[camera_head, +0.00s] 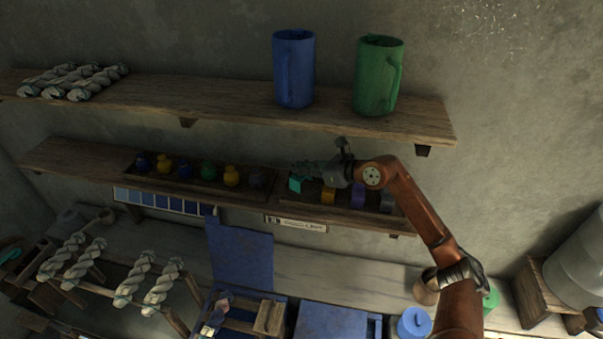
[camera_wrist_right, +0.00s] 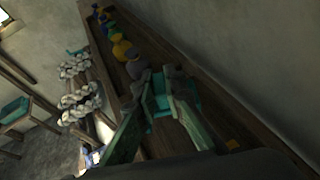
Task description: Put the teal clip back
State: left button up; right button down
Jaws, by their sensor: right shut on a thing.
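The teal clip (camera_head: 295,184) is at the left end of the right-hand tray (camera_head: 274,205) on the lower shelf. In the right wrist view the teal clip (camera_wrist_right: 161,96) sits between my right gripper's fingers. My right gripper (camera_head: 308,172) reaches in from the right and is shut on the teal clip at the tray. I cannot tell whether the clip rests on the tray floor. An orange-yellow clip (camera_head: 328,195), a purple clip (camera_head: 357,196) and a grey clip (camera_head: 386,203) stand to its right, partly behind my arm. My left gripper is not in view.
A left-hand tray holds several small coloured pots, including a green one (camera_head: 208,170) and a yellow one (camera_head: 231,176). Twisted skeins (camera_head: 162,285) hang at the lower left.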

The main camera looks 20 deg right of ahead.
aim_at(301, 175)
notch_tip(301, 175, down, 3)
jog(key=shift+r+p, duration=0.1)
jog(key=shift+p, duration=0.4)
jog(key=shift+w+d+p, duration=0.15)
jog(key=shift+w+p, duration=0.05)
jog(key=shift+p, duration=0.15)
jog(key=shift+f, duration=0.3)
jog(key=shift+f, duration=0.1)
jog(key=shift+f, duration=0.15)
jog(key=c, duration=2)
grip_release()
jog(key=shift+r, duration=0.2)
